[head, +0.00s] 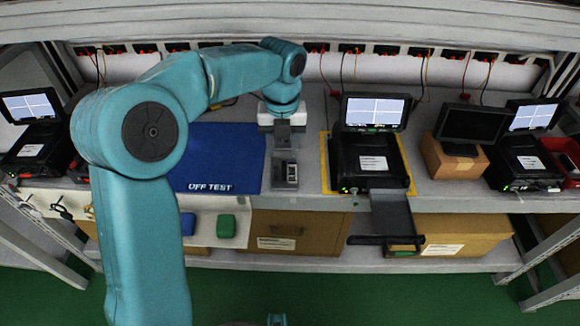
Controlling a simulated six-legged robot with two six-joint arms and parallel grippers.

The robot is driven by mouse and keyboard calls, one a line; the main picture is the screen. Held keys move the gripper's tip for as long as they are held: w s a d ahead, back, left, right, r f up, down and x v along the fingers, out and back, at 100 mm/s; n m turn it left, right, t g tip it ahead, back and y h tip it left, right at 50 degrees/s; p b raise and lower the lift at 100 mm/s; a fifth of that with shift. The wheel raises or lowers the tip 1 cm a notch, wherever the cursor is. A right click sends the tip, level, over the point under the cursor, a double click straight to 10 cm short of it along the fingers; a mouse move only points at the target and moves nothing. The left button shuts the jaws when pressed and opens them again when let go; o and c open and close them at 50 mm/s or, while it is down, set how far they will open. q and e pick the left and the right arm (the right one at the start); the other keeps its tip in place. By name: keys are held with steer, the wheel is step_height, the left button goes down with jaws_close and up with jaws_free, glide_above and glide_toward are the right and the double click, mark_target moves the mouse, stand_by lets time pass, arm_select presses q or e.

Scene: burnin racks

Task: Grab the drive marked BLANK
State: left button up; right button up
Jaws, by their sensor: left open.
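A small grey drive-like object (291,174) with a dark and light face lies on the bench, just right of the blue mat. Its marking is too small to read, so I cannot tell whether it says BLANK. My left gripper (283,147) is open and points down just behind and above this object. The gripper partly hides the object's far end, and I cannot tell whether they touch.
A blue mat (216,185) marked OFF TEST lies left of the gripper. A black test unit (368,160) with a lit screen and a pulled-out tray (393,215) stands to the right. More units and a brown box (452,160) stand further right. Cables hang along the back wall.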

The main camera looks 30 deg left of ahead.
mark_target(284, 169)
arm_select(q)
steer(key=f+b, duration=0.1)
steer(key=f, duration=0.1)
steer(key=f+b, duration=0.1)
steer(key=f, duration=0.2)
steer(key=f+b, duration=0.1)
steer(key=f, duration=0.1)
steer(key=shift+w+a+f, duration=0.15)
steer(key=shift+w+f, duration=0.1)
steer(key=shift+w, duration=0.05)
steer(key=shift+r, duration=0.1)
jaws_close()
